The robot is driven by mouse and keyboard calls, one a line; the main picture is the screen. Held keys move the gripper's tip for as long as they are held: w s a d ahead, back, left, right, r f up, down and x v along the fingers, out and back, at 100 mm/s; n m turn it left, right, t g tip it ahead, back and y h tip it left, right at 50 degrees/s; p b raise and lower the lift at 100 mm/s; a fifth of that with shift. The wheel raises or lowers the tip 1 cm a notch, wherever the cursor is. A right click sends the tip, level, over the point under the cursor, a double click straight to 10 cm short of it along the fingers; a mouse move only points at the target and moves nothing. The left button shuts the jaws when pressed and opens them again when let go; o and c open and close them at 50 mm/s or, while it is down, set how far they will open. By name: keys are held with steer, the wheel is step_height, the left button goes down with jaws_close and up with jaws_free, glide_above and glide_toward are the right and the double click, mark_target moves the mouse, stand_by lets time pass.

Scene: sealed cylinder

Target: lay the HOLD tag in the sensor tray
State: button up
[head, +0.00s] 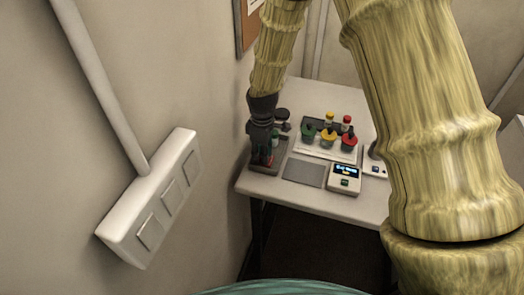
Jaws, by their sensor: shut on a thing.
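My gripper (263,143) points down over the left end of the white table, above a dark grey tray-like base (278,164). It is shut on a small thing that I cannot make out. Small red and green parts show at the fingers, and I cannot tell if they belong to the held thing. No HOLD lettering can be read. I cannot tell for sure which is the sensor tray: the dark grey base under my gripper or the flat grey rectangle (303,172) to its right.
A white rack (314,150) with several green, yellow and red-capped items stands behind. A small meter (344,178) with a lit display is at the front. A black round-topped object (282,116) is close behind my gripper. A wall with a white switch box (150,205) is left.

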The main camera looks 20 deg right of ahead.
steer(key=shift+f, duration=0.15)
steer(key=o, duration=0.8)
steer(key=shift+r+b, duration=1.9)
steer(key=shift+r, duration=4.2)
steer(key=shift+r, duration=0.1)
